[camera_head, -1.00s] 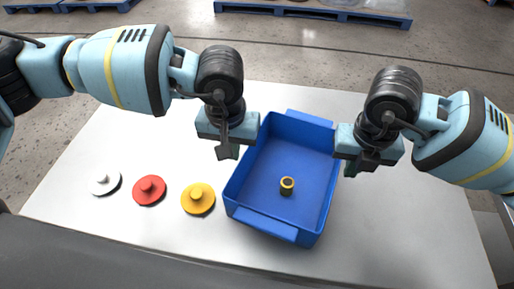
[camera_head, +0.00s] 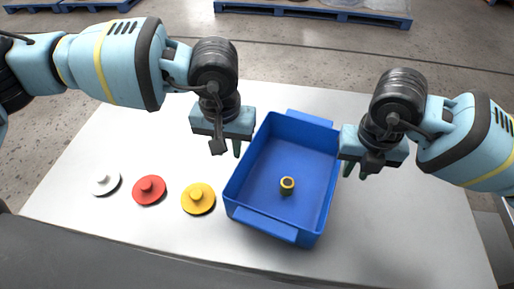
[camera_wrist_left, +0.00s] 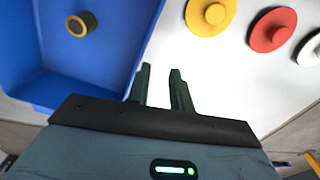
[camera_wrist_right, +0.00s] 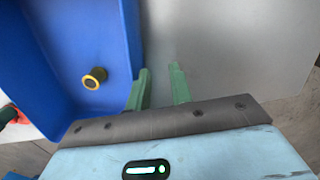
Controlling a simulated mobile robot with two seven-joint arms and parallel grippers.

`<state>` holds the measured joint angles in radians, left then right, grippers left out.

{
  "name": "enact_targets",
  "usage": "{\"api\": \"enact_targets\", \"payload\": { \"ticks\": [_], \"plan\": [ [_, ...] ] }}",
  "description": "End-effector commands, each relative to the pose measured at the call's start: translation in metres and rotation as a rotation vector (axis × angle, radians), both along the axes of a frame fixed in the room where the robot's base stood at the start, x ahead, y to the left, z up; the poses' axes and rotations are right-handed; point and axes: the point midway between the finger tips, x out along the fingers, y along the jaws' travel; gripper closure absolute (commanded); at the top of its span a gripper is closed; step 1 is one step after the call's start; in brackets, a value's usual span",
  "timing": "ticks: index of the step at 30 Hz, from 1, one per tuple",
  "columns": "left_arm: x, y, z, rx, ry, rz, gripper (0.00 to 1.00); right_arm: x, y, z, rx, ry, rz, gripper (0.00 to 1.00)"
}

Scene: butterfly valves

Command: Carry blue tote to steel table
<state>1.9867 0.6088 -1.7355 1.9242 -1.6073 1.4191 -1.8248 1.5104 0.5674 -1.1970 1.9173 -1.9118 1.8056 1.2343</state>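The blue tote (camera_head: 285,158) sits upright on a white table, a flat handle ledge at its far and near ends. It holds a small yellow-rimmed dark cylinder (camera_head: 287,185). My left gripper (camera_head: 227,149) is open and empty beside the tote's left wall; in the left wrist view its fingers (camera_wrist_left: 160,90) are apart, one close to the wall (camera_wrist_left: 145,45). My right gripper (camera_head: 356,171) is open and empty beside the right wall; its fingers (camera_wrist_right: 160,88) are apart in the right wrist view, one near the wall (camera_wrist_right: 132,40). I cannot tell whether either touches. No steel table is clearly identifiable.
A yellow disc (camera_head: 198,199), a red disc (camera_head: 149,190) and a white disc (camera_head: 105,182), each with a knob, lie left of the tote on the white table (camera_head: 95,235). The table right of the tote is clear. Blue pallets (camera_head: 315,12) stand on the floor beyond.

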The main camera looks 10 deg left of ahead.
Motion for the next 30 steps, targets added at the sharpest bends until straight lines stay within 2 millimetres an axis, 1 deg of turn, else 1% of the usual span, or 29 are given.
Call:
{"api": "enact_targets", "payload": {
  "ticks": [1, 9, 12, 15, 21, 26, 30],
  "plan": [
    [0.0, 0.0, 0.01, -0.001, -0.004, -0.001, 0.78, 0.0, 0.0, 0.0, 0.0, 0.0, 0.0, 0.78],
    [-0.003, 0.0, 0.063, -0.002, -0.003, -0.001, 0.78, 0.0, 0.0, 0.0, 0.0, 0.0, 0.0, 0.78],
    [-0.003, 0.0, 0.08, -0.001, -0.004, -0.001, 0.78, 0.0, 0.0, 0.0, 0.0, 0.0, 0.0, 0.78],
    [-0.004, 0.0, 0.093, -0.001, -0.003, 0.0, 0.78, 0.0, 0.0, 0.0, 0.0, 0.0, 0.0, 0.78],
    [-0.005, 0.0, 0.104, 0.0, -0.001, -0.001, 0.78, 0.0, 0.0, 0.0, 0.0, 0.0, 0.0, 0.78],
    [-0.005, 0.0, 0.106, 0.0, -0.001, -0.001, 0.78, 0.0, 0.0, 0.0, 0.0, 0.0, 0.0, 0.78],
    [-0.005, 0.0, 0.105, 0.0, -0.001, -0.001, 0.78, 0.0, 0.0, 0.008, 0.001, -0.001, 0.0, 0.78]
  ]
}}
